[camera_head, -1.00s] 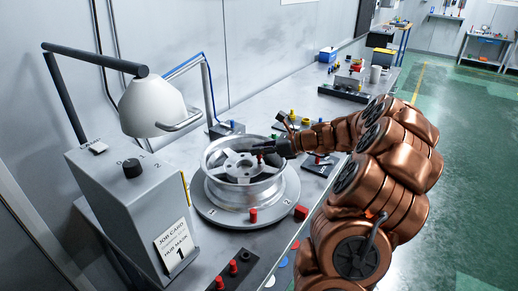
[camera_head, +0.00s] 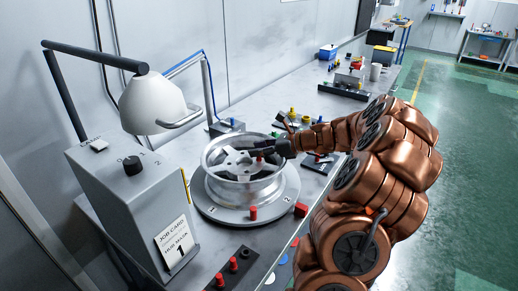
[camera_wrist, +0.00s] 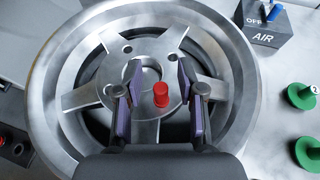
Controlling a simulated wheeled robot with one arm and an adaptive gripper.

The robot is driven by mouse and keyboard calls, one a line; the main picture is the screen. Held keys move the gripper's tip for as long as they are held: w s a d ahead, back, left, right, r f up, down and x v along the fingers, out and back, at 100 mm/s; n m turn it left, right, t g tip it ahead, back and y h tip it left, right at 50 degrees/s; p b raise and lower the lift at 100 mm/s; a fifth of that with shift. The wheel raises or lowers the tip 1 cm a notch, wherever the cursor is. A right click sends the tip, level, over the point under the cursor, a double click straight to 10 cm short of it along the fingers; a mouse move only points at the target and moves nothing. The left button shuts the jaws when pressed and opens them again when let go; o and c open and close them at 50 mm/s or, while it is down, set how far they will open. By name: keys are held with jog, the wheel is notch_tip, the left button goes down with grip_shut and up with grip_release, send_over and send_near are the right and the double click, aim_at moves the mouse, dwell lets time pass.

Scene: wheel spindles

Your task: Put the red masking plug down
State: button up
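A red masking plug (camera_wrist: 160,95) stands between my gripper's fingers in the wrist view, with a gap on each side. It is at the hub area of the silver wheel (camera_wrist: 52,65), beside the centre hole. In the head view the same red plug (camera_head: 259,157) shows just below the fingertips. My gripper (camera_wrist: 160,90) is open, its purple-padded fingers spread and reaching down over the wheel; it also shows in the head view (camera_head: 264,149). Whether the plug's lower end sits in a hole is hidden.
The wheel rests on a round grey turntable (camera_head: 222,216). Another red plug (camera_head: 253,212) and a red block (camera_head: 301,210) are at its front. A black tray (camera_head: 222,282) holds red plugs. Green plugs (camera_wrist: 302,95) and the AIR switch box (camera_wrist: 264,30) are to the right.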

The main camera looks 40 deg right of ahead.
jog(key=shift+f, duration=0.3)
jog(key=shift+r, duration=0.15)
jog(key=r+b+v, duration=0.1)
jog(key=b+v, duration=0.1)
jog(key=v, duration=1)
